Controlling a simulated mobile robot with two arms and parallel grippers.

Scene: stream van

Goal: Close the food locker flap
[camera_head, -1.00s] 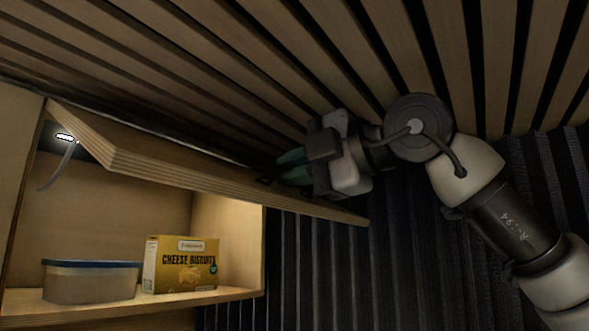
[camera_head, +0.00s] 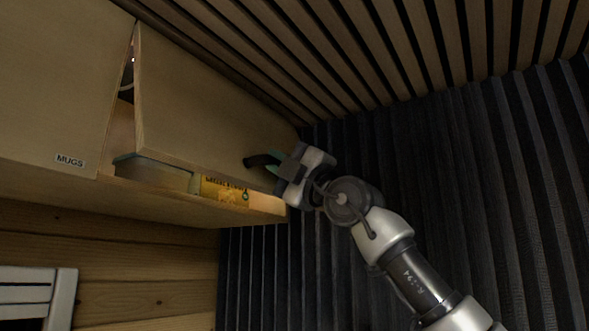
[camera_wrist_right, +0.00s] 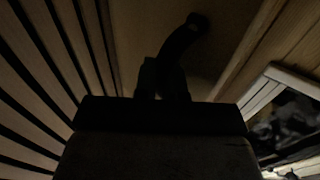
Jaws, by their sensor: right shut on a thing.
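The food locker flap (camera_head: 205,105) is a pale wooden panel hinged along its top edge. It hangs most of the way down, with its lower edge still out from the locker (camera_head: 268,203). My right gripper (camera_head: 272,163) is shut on the flap's dark handle (camera_head: 258,160) near the flap's lower right. In the right wrist view the handle (camera_wrist_right: 185,35) shows as a dark curved shape above the jaws. Through the gap below the flap I see part of a yellow biscuit box (camera_head: 224,190) and a lidded tub (camera_head: 152,172). My left gripper is not in view.
A shut cupboard door labelled MUGS (camera_head: 60,90) is left of the flap. A slatted ceiling (camera_head: 330,50) runs close above. A dark ribbed wall (camera_head: 480,170) is at the right. A white-framed unit (camera_head: 62,295) is at lower left.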

